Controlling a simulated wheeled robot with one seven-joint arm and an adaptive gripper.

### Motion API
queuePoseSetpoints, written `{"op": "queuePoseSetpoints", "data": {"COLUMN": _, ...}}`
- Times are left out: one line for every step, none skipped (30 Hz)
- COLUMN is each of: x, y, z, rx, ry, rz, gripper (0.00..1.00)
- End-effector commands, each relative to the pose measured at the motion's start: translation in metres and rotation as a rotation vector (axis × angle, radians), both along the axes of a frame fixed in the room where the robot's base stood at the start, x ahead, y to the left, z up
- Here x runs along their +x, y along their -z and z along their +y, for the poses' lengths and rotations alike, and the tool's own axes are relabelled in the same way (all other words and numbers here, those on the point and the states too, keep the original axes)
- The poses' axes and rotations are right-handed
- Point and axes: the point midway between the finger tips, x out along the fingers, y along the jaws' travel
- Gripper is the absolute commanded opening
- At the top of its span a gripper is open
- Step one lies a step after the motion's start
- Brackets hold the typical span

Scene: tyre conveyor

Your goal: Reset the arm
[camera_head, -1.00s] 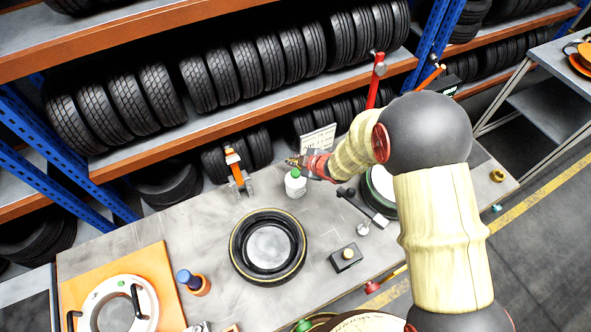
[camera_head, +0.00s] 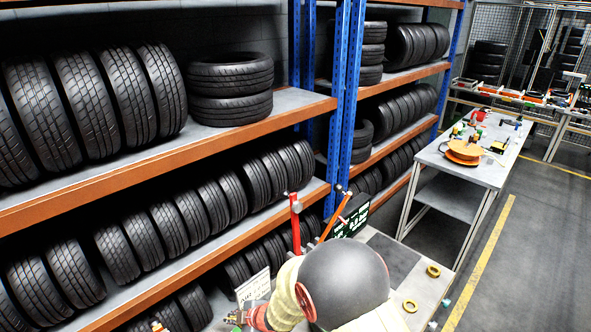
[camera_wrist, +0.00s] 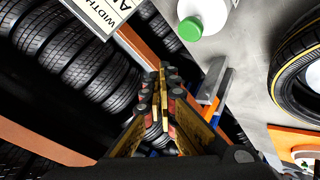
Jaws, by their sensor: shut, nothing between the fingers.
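My gripper (camera_wrist: 163,100) points away from the camera in the wrist view, its fingers together with nothing between them. My arm's dark grey joint and cream sleeve fill the bottom middle and hide part of the bench.
In the wrist view, a white bottle (camera_wrist: 203,14) with a green cap, a sign (camera_wrist: 101,12), an orange-handled tool (camera_wrist: 211,92) and a tyre (camera_wrist: 292,72) lie around my gripper. Tyre racks (camera_head: 150,178) stand left; a second table (camera_head: 485,165) stands right, beside open floor.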

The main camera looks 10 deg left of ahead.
Motion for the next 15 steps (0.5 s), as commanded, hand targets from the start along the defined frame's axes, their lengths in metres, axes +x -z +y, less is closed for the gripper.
{"op": "queuePoseSetpoints", "data": {"x": 0.007, "y": -0.005, "z": -0.006, "rx": 0.000, "ry": 0.024, "rz": -0.005, "gripper": 0.00}}
{"op": "queuePoseSetpoints", "data": {"x": 0.012, "y": -0.008, "z": -0.011, "rx": -0.003, "ry": 0.044, "rz": -0.006, "gripper": 0.00}}
{"op": "queuePoseSetpoints", "data": {"x": 0.021, "y": -0.014, "z": -0.021, "rx": -0.007, "ry": 0.079, "rz": -0.010, "gripper": 0.00}}
{"op": "queuePoseSetpoints", "data": {"x": 0.028, "y": -0.020, "z": -0.030, "rx": -0.011, "ry": 0.111, "rz": -0.012, "gripper": 0.00}}
{"op": "queuePoseSetpoints", "data": {"x": 0.035, "y": -0.026, "z": -0.041, "rx": -0.016, "ry": 0.150, "rz": -0.015, "gripper": 0.00}}
{"op": "queuePoseSetpoints", "data": {"x": 0.045, "y": -0.036, "z": -0.057, "rx": -0.022, "ry": 0.205, "rz": -0.016, "gripper": 0.00}}
{"op": "queuePoseSetpoints", "data": {"x": 0.052, "y": -0.043, "z": -0.072, "rx": -0.026, "ry": 0.252, "rz": -0.015, "gripper": 0.00}}
{"op": "queuePoseSetpoints", "data": {"x": 0.058, "y": -0.051, "z": -0.086, "rx": -0.029, "ry": 0.299, "rz": -0.013, "gripper": 0.00}}
{"op": "queuePoseSetpoints", "data": {"x": 0.064, "y": -0.061, "z": -0.107, "rx": -0.033, "ry": 0.363, "rz": -0.010, "gripper": 0.00}}
{"op": "queuePoseSetpoints", "data": {"x": 0.068, "y": -0.068, "z": -0.122, "rx": -0.035, "ry": 0.409, "rz": -0.007, "gripper": 0.00}}
{"op": "queuePoseSetpoints", "data": {"x": 0.070, "y": -0.075, "z": -0.138, "rx": -0.036, "ry": 0.457, "rz": -0.001, "gripper": 0.00}}
{"op": "queuePoseSetpoints", "data": {"x": 0.072, "y": -0.084, "z": -0.158, "rx": -0.039, "ry": 0.518, "rz": 0.006, "gripper": 0.00}}
{"op": "queuePoseSetpoints", "data": {"x": 0.072, "y": -0.091, "z": -0.174, "rx": -0.037, "ry": 0.566, "rz": 0.013, "gripper": 0.00}}
{"op": "queuePoseSetpoints", "data": {"x": 0.071, "y": -0.097, "z": -0.189, "rx": -0.036, "ry": 0.612, "rz": 0.021, "gripper": 0.00}}
{"op": "queuePoseSetpoints", "data": {"x": 0.069, "y": -0.105, "z": -0.210, "rx": -0.033, "ry": 0.672, "rz": 0.031, "gripper": 0.00}}
